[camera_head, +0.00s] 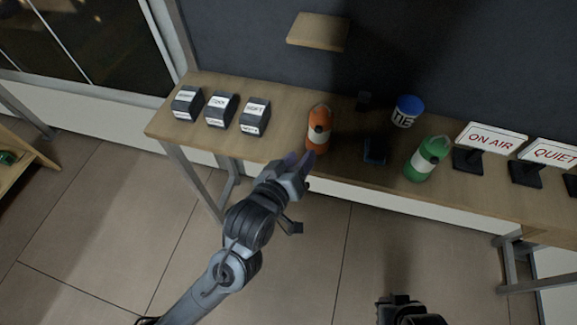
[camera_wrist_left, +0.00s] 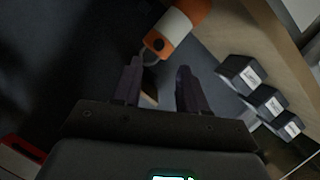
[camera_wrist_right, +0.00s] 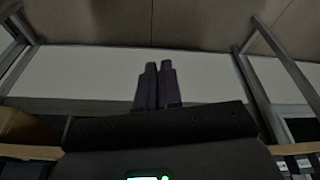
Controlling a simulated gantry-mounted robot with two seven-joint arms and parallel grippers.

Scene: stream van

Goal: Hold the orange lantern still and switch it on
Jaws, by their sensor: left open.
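The orange lantern (camera_head: 313,142) stands on the wooden shelf table, with a pale band and a dark round spot around its middle. In the left wrist view the lantern (camera_wrist_left: 196,10) lies beyond the fingertips, its wire handle toward them. My left gripper (camera_head: 301,160) is open and empty, close in front and to the left of the lantern's lower part. No contact with the lantern is clear. My right gripper (camera_wrist_right: 158,64) is shut and empty, its two fingers close together. In the head view only part of my right arm shows, at the bottom.
Left of the lantern stand three labelled dark boxes (camera_head: 220,111). To its right are a dark blue item (camera_head: 374,151), a blue-and-white tin (camera_head: 406,111), a green lantern (camera_head: 420,168) and an ON AIR sign (camera_head: 490,139). A small wooden shelf (camera_head: 318,31) hangs above.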

